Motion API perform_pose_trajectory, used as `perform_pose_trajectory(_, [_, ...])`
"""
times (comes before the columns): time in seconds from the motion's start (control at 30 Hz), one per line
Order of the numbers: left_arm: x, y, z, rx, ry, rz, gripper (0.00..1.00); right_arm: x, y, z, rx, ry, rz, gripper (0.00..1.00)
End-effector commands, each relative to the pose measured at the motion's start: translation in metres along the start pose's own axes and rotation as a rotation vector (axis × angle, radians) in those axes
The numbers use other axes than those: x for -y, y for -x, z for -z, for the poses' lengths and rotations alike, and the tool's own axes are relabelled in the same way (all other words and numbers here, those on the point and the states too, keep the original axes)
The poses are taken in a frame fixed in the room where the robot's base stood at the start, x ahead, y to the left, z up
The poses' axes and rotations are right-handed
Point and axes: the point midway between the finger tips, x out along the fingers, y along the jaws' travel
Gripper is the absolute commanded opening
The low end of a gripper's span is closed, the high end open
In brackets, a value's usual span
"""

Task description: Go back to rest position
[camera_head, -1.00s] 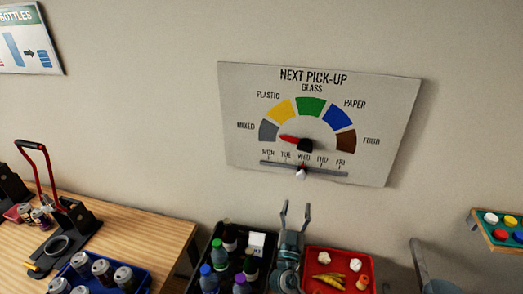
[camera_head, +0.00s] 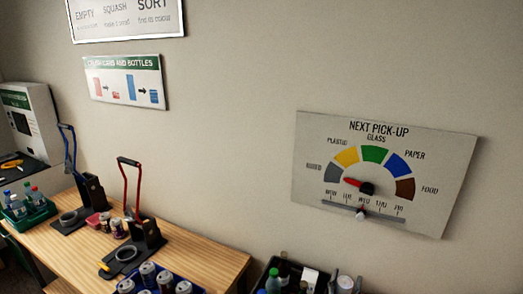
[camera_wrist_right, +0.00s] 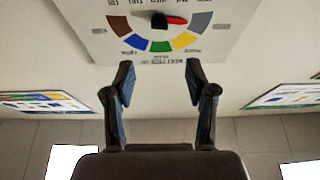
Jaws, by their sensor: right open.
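My right gripper (camera_wrist_right: 160,68) is open and empty in the right wrist view, its two fingers spread apart. Only a grey part of my right arm seems to show at the bottom edge of the head view. The pick-up board (camera_head: 436,211) hangs on the wall at the right; it also shows upside down beyond the fingertips in the right wrist view (camera_wrist_right: 90,37), with a clear gap. Its red pointer (camera_head: 352,181) points left, towards the grey and yellow segments. The slider knob (camera_head: 361,214) sits near WED. My left gripper is out of view.
A wooden table (camera_head: 205,258) at lower left carries two can crushers (camera_head: 146,232) (camera_head: 91,190), a green bottle crate (camera_head: 38,217) and a blue can tray (camera_head: 197,288). A dark bottle crate (camera_head: 262,273) is at the bottom edge. The wall ahead is clear between signs.

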Motion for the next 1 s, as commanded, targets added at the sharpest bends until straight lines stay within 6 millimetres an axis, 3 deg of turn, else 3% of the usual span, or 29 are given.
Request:
perform_pose_trajectory(0.37, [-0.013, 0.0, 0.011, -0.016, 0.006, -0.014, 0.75, -0.026, 0.033, -0.053, 0.212, 0.034, -0.038, 0.56])
perform_pose_trajectory(0.57, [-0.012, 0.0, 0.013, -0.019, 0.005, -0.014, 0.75, -0.05, 0.073, -0.101, 0.424, 0.075, -0.044, 0.56])
perform_pose_trajectory(0.67, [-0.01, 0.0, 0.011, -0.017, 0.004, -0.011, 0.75, -0.064, 0.103, -0.13, 0.569, 0.106, -0.032, 0.56])
perform_pose_trajectory(0.77, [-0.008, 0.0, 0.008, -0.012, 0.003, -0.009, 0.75, -0.078, 0.145, -0.162, 0.751, 0.147, 0.005, 0.56])
perform_pose_trajectory(0.9, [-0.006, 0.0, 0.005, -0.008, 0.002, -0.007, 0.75, -0.097, 0.223, -0.197, 1.038, 0.217, 0.114, 0.56])
perform_pose_trajectory(1.0, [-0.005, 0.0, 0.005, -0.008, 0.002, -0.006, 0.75, -0.105, 0.272, -0.208, 1.2, 0.254, 0.211, 0.56])
